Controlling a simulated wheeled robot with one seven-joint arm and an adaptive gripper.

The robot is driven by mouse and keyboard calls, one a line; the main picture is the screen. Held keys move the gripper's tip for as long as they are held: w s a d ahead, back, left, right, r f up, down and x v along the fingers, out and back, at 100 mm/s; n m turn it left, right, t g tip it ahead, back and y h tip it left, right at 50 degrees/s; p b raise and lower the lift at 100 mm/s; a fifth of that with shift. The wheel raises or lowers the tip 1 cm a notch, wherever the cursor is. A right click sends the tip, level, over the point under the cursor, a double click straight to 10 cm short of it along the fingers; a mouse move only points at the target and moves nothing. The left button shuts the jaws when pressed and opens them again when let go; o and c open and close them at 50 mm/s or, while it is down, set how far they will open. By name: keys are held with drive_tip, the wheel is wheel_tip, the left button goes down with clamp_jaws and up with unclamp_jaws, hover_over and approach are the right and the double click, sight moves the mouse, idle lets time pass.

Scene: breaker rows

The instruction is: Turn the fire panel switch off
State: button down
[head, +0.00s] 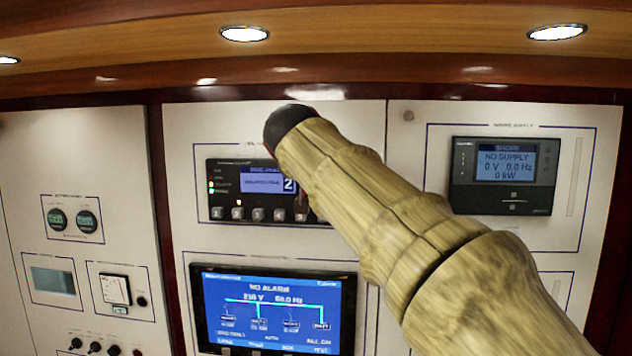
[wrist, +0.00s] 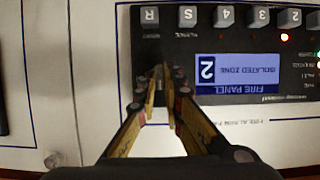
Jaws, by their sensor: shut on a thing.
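The fire panel (head: 222,172) is a dark unit in the middle white cabinet in the head view. Its screen is lit, and it has a row of numbered buttons and small lights. In the wrist view the fire panel (wrist: 290,88) appears upside down, its screen reading "FIRE PANEL, ISOLATED ZONE 2". My gripper (wrist: 163,72) is at the panel face beside the screen, below the R and S buttons in that picture. Its fingers are drawn together on a small part, apparently the switch, which the fingertips hide. My arm hides the gripper and the panel's right part in the head view.
A blue alarm display (head: 270,310) sits below the fire panel. A shore supply meter (head: 505,175) is on the right cabinet. Gauges and knobs are on the left cabinet (head: 20,150). A wooden ledge with lamps (head: 400,35) runs above.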

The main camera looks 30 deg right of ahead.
drive_tip(key=shift+f, duration=0.15)
drive_tip(key=c, duration=1.9)
unclamp_jaws()
drive_tip(key=shift+w, duration=0.1)
drive_tip(key=v, duration=1.2)
